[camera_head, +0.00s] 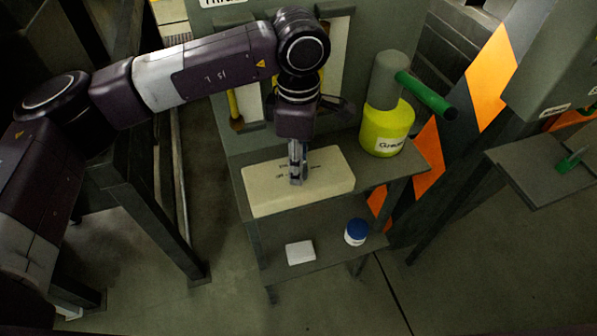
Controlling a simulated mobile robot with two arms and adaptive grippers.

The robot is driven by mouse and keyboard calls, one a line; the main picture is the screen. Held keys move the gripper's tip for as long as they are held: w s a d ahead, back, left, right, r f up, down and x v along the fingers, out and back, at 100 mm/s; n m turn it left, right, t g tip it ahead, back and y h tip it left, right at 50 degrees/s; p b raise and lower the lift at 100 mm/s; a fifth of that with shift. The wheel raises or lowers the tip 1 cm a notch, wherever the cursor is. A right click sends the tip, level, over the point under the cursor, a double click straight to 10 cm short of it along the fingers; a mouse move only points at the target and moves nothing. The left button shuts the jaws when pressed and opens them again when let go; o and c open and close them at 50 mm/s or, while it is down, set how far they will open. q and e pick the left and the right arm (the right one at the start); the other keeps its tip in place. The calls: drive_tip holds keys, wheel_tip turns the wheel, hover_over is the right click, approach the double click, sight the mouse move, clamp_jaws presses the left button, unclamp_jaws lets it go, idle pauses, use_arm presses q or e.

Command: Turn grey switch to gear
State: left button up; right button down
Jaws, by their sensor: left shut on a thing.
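My left gripper (297,180) points straight down at a cream box (328,178) with small dark print on its top face. The fingers are shut at the middle of that face, on what appears to be the grey switch, which they mostly hide. I cannot make out which mark the switch points to, and the print beside the fingers is too small to read. My right gripper is not in view.
The box lies on a grey stand (412,168). The lower shelf holds a white block (300,252) and a blue-lidded jar (356,232). A grey ledge (535,170) is at right.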

use_arm(q)
drive_tip(key=shift+m+b, duration=0.3)
drive_tip(key=shift+m, duration=0.1)
drive_tip(key=o, duration=1.1)
drive_tip(key=shift+o, duration=0.2)
drive_tip(key=shift+r, duration=0.1)
wheel_tip(320, 180, up, 12)
